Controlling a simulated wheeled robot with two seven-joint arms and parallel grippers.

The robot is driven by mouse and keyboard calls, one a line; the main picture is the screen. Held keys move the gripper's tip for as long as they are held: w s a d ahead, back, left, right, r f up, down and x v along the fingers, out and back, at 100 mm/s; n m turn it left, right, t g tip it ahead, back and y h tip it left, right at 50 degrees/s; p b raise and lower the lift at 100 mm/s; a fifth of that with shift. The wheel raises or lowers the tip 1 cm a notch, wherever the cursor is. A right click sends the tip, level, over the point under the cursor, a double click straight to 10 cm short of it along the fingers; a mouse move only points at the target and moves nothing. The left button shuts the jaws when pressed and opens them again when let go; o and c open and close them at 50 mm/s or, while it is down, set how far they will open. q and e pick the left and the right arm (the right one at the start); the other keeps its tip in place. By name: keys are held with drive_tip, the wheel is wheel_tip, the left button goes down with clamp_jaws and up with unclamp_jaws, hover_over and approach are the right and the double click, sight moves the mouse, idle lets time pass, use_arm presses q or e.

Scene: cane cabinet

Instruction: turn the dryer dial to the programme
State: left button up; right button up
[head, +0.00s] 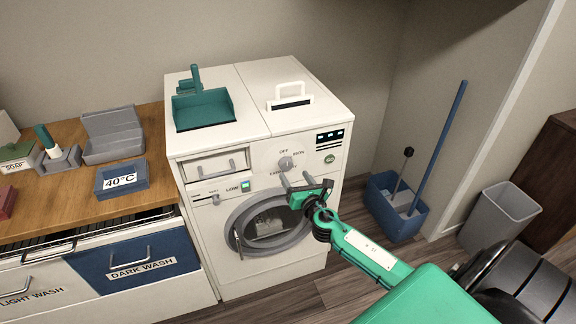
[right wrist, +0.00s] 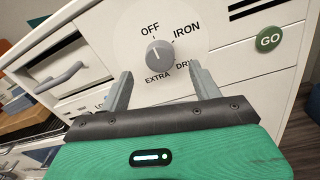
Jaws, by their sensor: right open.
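The dryer dial (head: 286,163) is a grey round knob on the white front panel of the machine (head: 255,180). In the right wrist view the dial (right wrist: 159,54) has OFF above it, IRON at upper right, DRY at lower right and EXTRA below. Its pointer mark is toward OFF. My right gripper (head: 300,181) is open just in front of the panel, below the dial. In the right wrist view its two fingers (right wrist: 158,85) stand apart on either side below the dial, not touching it. My left gripper is not in view.
A green GO button (right wrist: 268,40) is right of the dial. A drawer handle (right wrist: 60,76) is to the left. The round door (head: 268,222) is below. A teal scoop (head: 204,108) and a white handled item (head: 290,97) are on top. A blue bucket (head: 397,208) stands right.

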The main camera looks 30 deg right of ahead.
sight(288, 166)
drive_tip(key=w, duration=0.3)
drive_tip(key=w+d, duration=0.1)
drive_tip(key=w, duration=0.2)
drive_tip(key=shift+w+d, duration=0.1)
drive_tip(key=shift+w, duration=0.05)
drive_tip(key=c, duration=1)
